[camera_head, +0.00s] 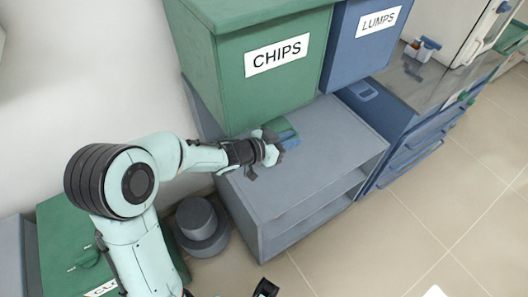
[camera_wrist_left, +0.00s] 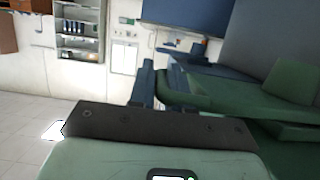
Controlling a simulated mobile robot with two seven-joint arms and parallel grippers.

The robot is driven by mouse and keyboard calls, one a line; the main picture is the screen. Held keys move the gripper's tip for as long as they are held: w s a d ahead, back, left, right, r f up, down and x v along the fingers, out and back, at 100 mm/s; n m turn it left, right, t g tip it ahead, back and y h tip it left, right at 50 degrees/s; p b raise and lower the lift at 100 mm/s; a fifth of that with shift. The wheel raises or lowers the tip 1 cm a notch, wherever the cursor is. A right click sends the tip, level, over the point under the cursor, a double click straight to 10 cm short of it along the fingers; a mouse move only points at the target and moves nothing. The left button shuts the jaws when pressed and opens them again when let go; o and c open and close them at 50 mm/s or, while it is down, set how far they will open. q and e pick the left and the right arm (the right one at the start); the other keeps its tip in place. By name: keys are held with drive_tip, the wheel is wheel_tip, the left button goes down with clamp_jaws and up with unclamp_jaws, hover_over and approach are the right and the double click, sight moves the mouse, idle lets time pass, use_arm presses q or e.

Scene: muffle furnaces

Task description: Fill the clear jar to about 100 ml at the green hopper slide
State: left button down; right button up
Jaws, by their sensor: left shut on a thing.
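The green hopper (camera_head: 232,75) labelled CHIPS stands over a grey shelf unit (camera_head: 340,135). Its green slide (camera_head: 282,126) juts out low at the front, and it also shows large in the left wrist view (camera_wrist_left: 240,108). My left gripper (camera_head: 270,153) is at the slide, just below the hopper's front. Its dark fingers (camera_wrist_left: 155,88) are shut on the green end of the slide. A small dark part (camera_head: 265,288) at the bottom edge looks like my right gripper, mostly cut off. I cannot make out the clear jar in either view.
A blue hopper (camera_head: 350,45) labelled LUMPS stands to the right. Beyond it is a blue cabinet with a metal top (camera_head: 425,75) carrying small items. Round grey weights or drums (camera_head: 200,228) stand on the floor left of the shelf unit. The floor (camera_head: 400,240) at right is clear.

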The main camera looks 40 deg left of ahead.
use_arm(q)
drive_tip(key=shift+s+d+b, duration=0.2)
drive_tip(key=shift+d, duration=0.3)
drive_tip(key=shift+s+d+b, duration=0.2)
drive_tip(key=shift+d, duration=0.25)
idle(7.0)
